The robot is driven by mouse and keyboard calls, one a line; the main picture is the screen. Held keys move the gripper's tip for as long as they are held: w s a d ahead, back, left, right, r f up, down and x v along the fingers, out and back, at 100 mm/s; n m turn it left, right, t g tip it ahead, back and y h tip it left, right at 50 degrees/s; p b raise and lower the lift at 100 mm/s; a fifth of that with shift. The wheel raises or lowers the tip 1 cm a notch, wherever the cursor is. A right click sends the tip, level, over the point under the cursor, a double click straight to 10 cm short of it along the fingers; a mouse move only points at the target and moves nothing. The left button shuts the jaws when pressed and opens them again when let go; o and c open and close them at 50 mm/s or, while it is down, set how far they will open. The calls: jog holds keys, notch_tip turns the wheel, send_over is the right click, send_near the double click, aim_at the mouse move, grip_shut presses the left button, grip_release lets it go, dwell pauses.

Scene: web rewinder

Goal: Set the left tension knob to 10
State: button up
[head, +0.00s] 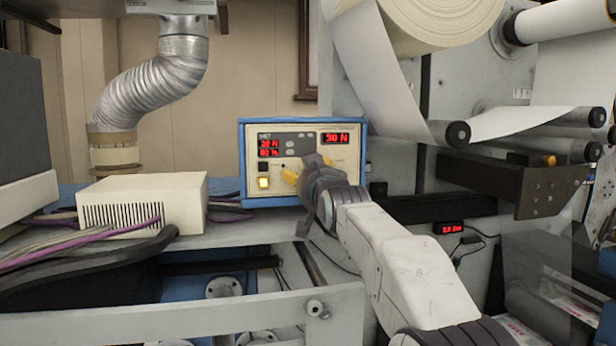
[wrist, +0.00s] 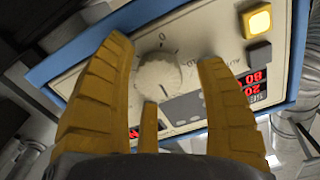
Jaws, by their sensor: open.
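The control panel (head: 290,135) is a cream face in a blue frame, with lit red displays. The left display (head: 268,148) reads about 20 N and 80, and the right display (head: 336,138) reads about 30 N. In the wrist view a round cream knob (wrist: 158,76) shows between the yellow fingers of my gripper (wrist: 165,95), with a 0 mark by its rim. My gripper (head: 308,168) is open in front of the panel and hides its lower middle in the head view. I cannot tell whether the fingers touch the knob. Its pointer setting is not readable.
A lit yellow button (head: 264,183) and a dark button (head: 264,167) sit at the panel's left. A white vented box (head: 145,205) and purple cables lie on the bench to the left. Paper rolls and rollers (head: 458,134) stand at the right.

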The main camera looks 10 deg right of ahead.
jog(key=shift+s+r, duration=0.1)
jog(key=shift+r, duration=0.05)
jog(key=c, duration=1.1)
jog(key=shift+r, duration=0.1)
jog(key=shift+c, duration=0.4)
